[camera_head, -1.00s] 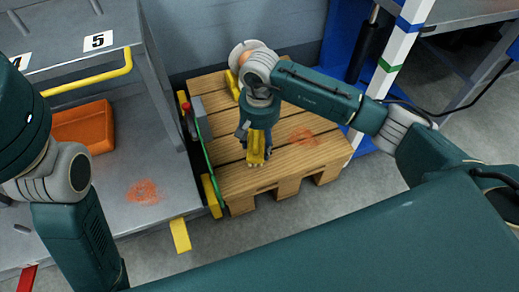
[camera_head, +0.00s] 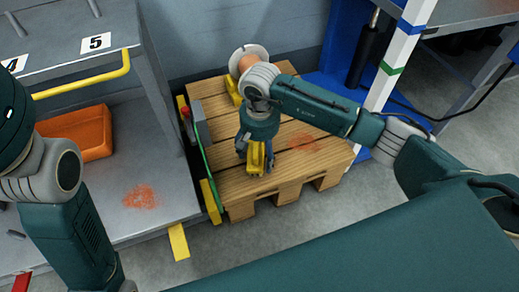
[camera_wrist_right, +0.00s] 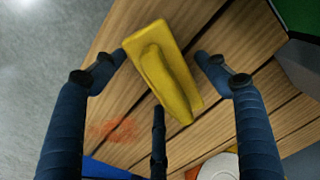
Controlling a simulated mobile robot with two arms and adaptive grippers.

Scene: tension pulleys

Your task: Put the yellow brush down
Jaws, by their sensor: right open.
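The yellow brush (camera_head: 257,157) is over the front middle of the wooden pallet (camera_head: 235,190). It appears to rest on the planks, though its underside is hidden. In the right wrist view the brush (camera_wrist_right: 165,75) lies at a slant between the spread fingers, with a raised ridge facing up. My right gripper (camera_head: 256,165) is directly above and around it. Its fingers (camera_wrist_right: 166,70) are open, with a gap showing on both sides of the brush. My left arm comes in at the left edge; its gripper is out of view.
An orange stain (camera_head: 304,141) marks the pallet right of the brush. A white disc (camera_head: 248,53) is at the pallet's back. A grey shelf unit (camera_head: 170,185) with an orange bin (camera_head: 90,128) stands left. A white post (camera_head: 400,60) rises at right.

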